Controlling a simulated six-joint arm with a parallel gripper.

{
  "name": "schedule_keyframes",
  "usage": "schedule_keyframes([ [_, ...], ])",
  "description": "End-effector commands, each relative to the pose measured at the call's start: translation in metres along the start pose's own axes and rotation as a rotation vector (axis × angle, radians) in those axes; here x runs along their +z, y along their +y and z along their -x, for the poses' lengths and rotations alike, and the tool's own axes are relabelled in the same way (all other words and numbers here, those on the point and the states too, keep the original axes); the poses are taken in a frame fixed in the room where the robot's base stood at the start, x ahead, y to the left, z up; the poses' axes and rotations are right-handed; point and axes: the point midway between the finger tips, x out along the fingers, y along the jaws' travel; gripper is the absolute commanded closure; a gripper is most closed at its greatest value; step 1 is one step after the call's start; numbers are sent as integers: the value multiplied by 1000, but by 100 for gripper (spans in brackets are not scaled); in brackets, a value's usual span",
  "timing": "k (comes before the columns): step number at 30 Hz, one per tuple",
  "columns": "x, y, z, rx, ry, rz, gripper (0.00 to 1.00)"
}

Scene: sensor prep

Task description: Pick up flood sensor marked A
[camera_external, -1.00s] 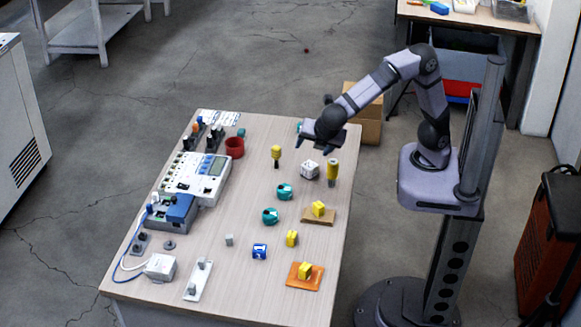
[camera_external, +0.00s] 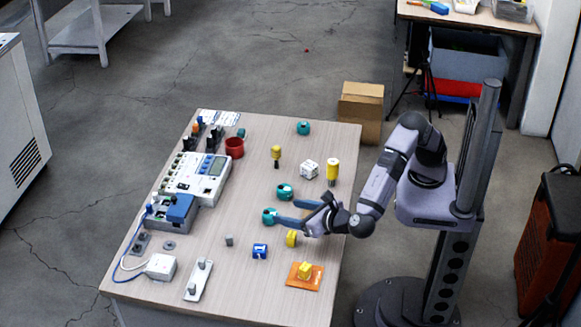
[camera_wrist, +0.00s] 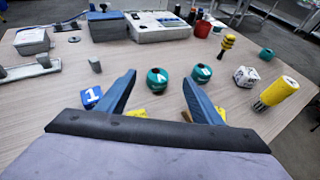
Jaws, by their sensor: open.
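Three round teal objects, which look like the flood sensors, are on the table. One (camera_external: 268,216) is near the tips of my gripper (camera_external: 284,212); a second (camera_external: 284,192) stands just behind it, and a third (camera_external: 303,128) is at the far edge. In the wrist view the nearest one (camera_wrist: 157,79) shows between the open fingers, slightly beyond them. The second (camera_wrist: 201,74) is just right of it and the third (camera_wrist: 267,54) is far right. White marks show on two tops, but I cannot read the letters. My gripper is open and empty, low over the table.
A yellow block (camera_external: 291,239) and a blue cube (camera_external: 260,251) lie near my gripper. An orange plate (camera_external: 292,281) bears another yellow block. A white cube (camera_external: 309,169) and yellow cylinder (camera_external: 333,172) stand behind. A white device (camera_external: 184,180) and red cup (camera_external: 234,148) stand left.

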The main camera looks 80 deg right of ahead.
Motion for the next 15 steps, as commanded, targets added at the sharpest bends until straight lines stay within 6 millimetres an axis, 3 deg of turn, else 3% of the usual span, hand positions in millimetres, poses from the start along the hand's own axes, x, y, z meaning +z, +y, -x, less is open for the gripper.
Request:
schedule_keyframes([
  [4, -18, 0, -8, -1, 0, 0, 40],
  [15, -20, -1, -27, -4, 1, -1, 40],
])
